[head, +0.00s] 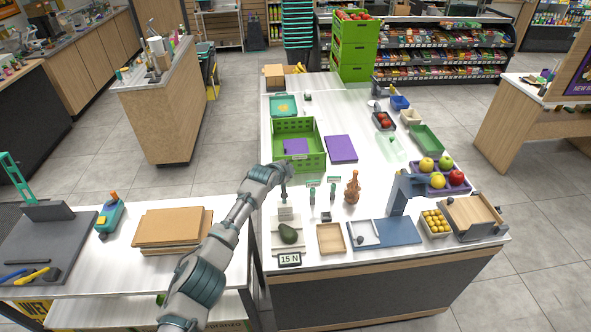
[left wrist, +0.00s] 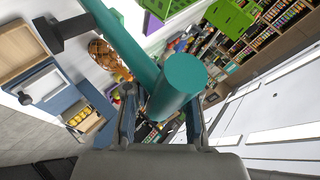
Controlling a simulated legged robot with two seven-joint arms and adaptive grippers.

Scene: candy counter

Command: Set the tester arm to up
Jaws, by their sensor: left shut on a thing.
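The tester (head: 285,212) stands at the near left corner of the white counter, with a pale upright block and a dark stem above it. A dark green avocado (head: 288,233) lies on its pale base, and a display (head: 290,260) reads 15 N. My left gripper (head: 283,172) is above the tester. In the left wrist view its fingers are shut on the round teal handle (left wrist: 180,82) of the tester arm (left wrist: 128,42). A black piece (left wrist: 65,30) shows beside the arm. My gripper hides most of the arm in the head view, so its angle is unclear. My right gripper is out of view.
A wooden tray (head: 331,239), a blue stand (head: 398,233) and a brown figure (head: 352,188) are to the right. A green crate (head: 318,150) is behind. A side table with boards (head: 172,228) is left.

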